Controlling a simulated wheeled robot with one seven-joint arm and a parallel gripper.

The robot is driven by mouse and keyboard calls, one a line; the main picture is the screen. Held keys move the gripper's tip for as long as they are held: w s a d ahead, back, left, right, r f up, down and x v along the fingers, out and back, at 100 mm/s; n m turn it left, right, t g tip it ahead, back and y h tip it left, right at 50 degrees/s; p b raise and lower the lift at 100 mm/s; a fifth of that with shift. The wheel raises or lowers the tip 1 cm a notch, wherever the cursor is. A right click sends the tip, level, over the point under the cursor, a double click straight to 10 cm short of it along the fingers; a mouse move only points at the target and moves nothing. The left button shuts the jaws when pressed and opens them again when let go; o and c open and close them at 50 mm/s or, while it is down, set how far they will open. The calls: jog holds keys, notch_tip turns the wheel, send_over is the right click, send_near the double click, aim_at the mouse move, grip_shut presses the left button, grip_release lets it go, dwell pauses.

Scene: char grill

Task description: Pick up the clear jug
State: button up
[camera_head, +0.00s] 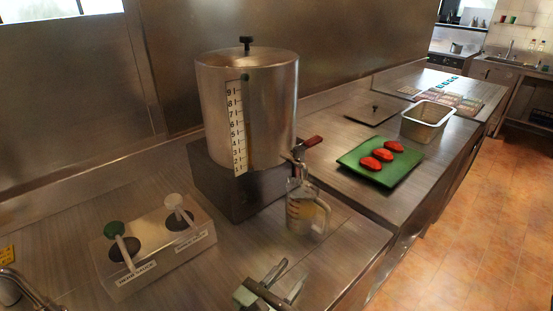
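The clear jug (305,214) stands upright on the steel counter, in front of and below the tap of the large steel dispenser. It is see-through, with measuring marks on its side and a handle on its right. Its upper part is close to the tap; I cannot tell whether they touch.
The dispenser (258,110) with a red-handled tap (308,143) stands behind the jug. A green tray (372,172) with red pieces and a steel pan (427,122) are right.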

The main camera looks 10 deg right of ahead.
jog(key=b, duration=0.1)
send_near(324, 223)
jog(key=x, duration=0.5)
jog(key=shift+s+d+f, duration=0.25)
jog(key=shift+d, duration=0.1)
jog(key=shift+w+a+b+x, duration=0.15)
jog(key=shift+b+x, duration=0.25)
jog(key=shift+x, duration=1)
jog(key=shift+w+a+b+x, duration=0.1)
jog(key=shift+b+x, duration=0.25)
jog(key=shift+x, duration=1.05)
jog(key=shift+r, duration=0.25)
grip_shut()
